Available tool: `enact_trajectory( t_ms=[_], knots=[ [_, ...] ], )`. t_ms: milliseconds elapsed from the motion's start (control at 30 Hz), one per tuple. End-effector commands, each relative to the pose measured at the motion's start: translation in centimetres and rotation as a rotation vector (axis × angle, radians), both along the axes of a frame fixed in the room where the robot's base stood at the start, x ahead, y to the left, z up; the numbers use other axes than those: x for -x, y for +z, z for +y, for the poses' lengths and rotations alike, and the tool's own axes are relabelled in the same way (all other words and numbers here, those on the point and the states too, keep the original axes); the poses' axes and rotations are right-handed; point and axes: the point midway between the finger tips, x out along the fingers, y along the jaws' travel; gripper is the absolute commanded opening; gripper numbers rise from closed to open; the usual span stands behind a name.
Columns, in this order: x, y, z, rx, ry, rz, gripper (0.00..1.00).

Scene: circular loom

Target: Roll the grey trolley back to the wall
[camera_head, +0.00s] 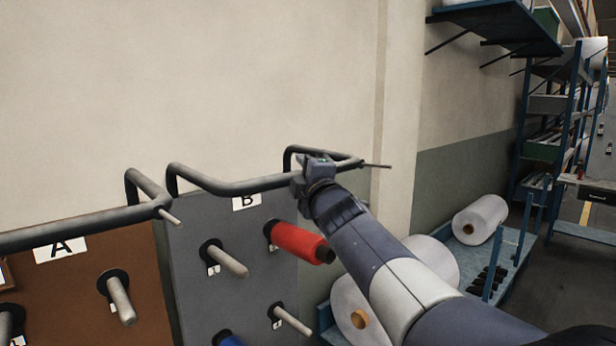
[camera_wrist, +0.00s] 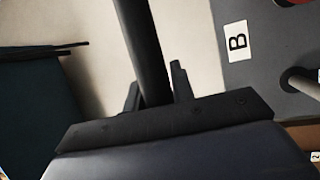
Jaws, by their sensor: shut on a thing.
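The grey trolley (camera_head: 200,224) is an upright panel marked B with pegs, standing in front of the pale wall. A red spool (camera_head: 298,242) sits on its upper right peg, and a blue spool (camera_head: 228,339) shows low down. Its dark handle bar (camera_head: 235,185) runs along the top. My gripper (camera_head: 310,172) is at the right part of this bar. In the wrist view my gripper (camera_wrist: 155,95) has one finger on each side of the dark bar (camera_wrist: 146,50) and is shut on it. The B label (camera_wrist: 237,41) is to the right there.
A brown trolley (camera_head: 85,285) marked A stands close beside the grey one on the left. On the right, a blue rack (camera_head: 500,265) holds large white rolls (camera_head: 480,220). A blue shelf (camera_head: 495,20) juts from the wall above. Open floor (camera_head: 565,260) shows at far right.

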Motion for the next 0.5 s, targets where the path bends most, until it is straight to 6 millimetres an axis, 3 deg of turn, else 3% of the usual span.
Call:
enact_trajectory(
  t_ms=[33, 167, 200, 400, 500],
  knots=[
    [-0.17, -1.01, -0.05, 0.006, -0.003, 0.021, 0.00],
    [-0.17, -1.02, -0.07, 0.005, -0.004, 0.021, 0.00],
    [-0.17, -1.02, -0.08, 0.005, -0.004, 0.021, 0.27],
    [-0.11, -0.76, -0.08, 0.004, -0.004, 0.015, 0.43],
    [-0.08, -0.60, -0.08, 0.003, -0.003, 0.012, 0.45]
  ],
)
